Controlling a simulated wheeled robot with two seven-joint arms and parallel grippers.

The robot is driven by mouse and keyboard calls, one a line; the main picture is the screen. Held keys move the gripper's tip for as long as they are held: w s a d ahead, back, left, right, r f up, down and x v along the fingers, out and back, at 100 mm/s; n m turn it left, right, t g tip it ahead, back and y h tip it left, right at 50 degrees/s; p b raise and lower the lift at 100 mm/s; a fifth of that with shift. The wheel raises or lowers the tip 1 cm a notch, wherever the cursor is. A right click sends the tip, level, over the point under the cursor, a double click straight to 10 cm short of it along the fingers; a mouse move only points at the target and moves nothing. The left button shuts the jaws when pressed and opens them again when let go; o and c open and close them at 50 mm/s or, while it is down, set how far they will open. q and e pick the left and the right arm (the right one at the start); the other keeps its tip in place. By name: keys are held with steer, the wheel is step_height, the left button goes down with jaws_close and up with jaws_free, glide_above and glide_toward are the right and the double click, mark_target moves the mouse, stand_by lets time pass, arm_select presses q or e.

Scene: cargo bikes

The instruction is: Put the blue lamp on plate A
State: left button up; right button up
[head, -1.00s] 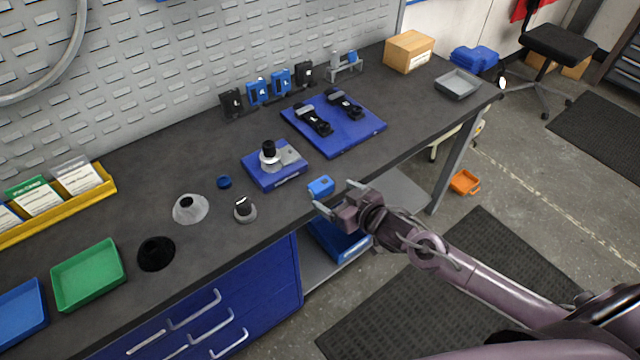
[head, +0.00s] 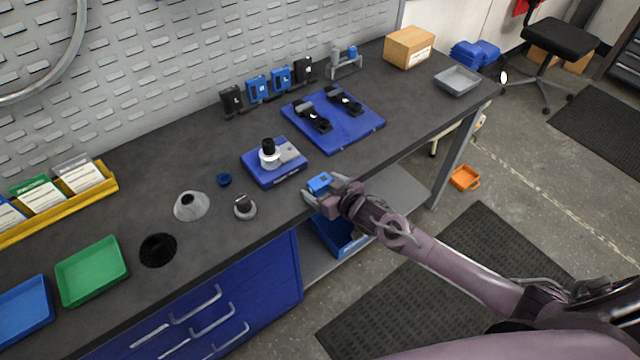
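A small blue block-shaped lamp (head: 319,183) lies near the front edge of the workbench. My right gripper (head: 323,190) is at it, with its fingers on either side of the lamp. The fingers look spread, and contact with the lamp cannot be made out. A large blue plate (head: 365,123) with two black holders lies behind, to the right. A smaller blue plate (head: 262,174) bears a grey and black fixture. I cannot read which one is plate A. My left gripper is not in view.
Black and blue units (head: 257,89) stand in a row by the wall. A grey knob (head: 245,207), a pale cone (head: 191,206) and a green tray (head: 92,271) are to the left. A cardboard box (head: 409,47) and grey tray (head: 457,80) are at the far right end.

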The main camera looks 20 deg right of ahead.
steer(key=c, duration=1)
steer(key=shift+c, duration=0.2)
step_height(320, 180, up, 20)
steer(key=b, duration=0.2)
step_height(320, 180, up, 7)
steer(key=m+h, duration=0.2)
glide_above(323, 185)
steer(key=s, duration=0.2)
steer(key=s+d+r+m+h+b, duration=0.1)
steer(key=s+r+m+h, duration=0.1)
steer(key=s+r, duration=0.2)
steer(key=shift+d+r+t+h, duration=0.2)
steer(key=shift+d+t+h, duration=0.1)
steer(key=shift+t, duration=0.1)
steer(key=shift+f, duration=0.15)
